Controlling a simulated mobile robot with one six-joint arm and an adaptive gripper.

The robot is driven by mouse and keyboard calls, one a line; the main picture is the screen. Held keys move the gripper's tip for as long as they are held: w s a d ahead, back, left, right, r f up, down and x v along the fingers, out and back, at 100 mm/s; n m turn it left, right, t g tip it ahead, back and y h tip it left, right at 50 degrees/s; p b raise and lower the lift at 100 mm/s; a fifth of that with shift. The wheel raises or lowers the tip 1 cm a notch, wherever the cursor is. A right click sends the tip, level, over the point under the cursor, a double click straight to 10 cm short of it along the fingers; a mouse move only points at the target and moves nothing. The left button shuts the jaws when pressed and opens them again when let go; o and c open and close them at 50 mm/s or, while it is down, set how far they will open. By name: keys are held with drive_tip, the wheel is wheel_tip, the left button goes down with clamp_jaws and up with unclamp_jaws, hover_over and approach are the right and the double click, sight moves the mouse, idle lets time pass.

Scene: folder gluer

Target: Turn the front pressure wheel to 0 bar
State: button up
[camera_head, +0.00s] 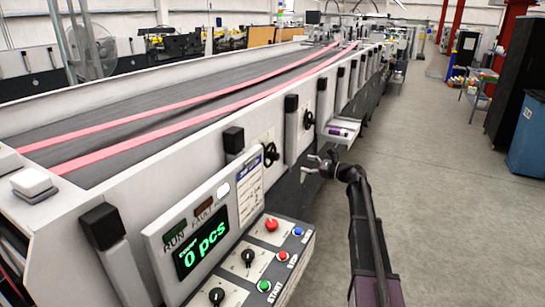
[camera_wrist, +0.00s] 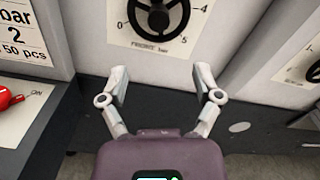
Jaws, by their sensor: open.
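A black handwheel (camera_wrist: 158,14) sits on a pale dial plate at the top of the wrist view, its upper part cut off. The figures 4 and 5 show at its right; the small label's last word reads "bar". The wheel's setting cannot be read. In the head view, the nearer black wheel (camera_head: 271,153) is on the machine's side, just past the control panel. A second wheel (camera_head: 308,120) is farther along; its edge shows at the right of the wrist view (camera_wrist: 315,71). My gripper (camera_wrist: 160,78) is open and empty, below the first wheel, not touching it.
The control panel (camera_head: 205,245) with its display and buttons juts out at the near end. A red switch (camera_wrist: 8,98) is left of the wheel, below a printed sheet (camera_wrist: 22,32). A small shelf (camera_head: 338,131) sticks out farther along. The floor (camera_head: 440,190) at right is clear.

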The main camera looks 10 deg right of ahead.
sight(275, 156)
drive_tip(key=shift+a, duration=0.15)
drive_tip(key=x, duration=1.4)
clamp_jaws()
idle(0.3)
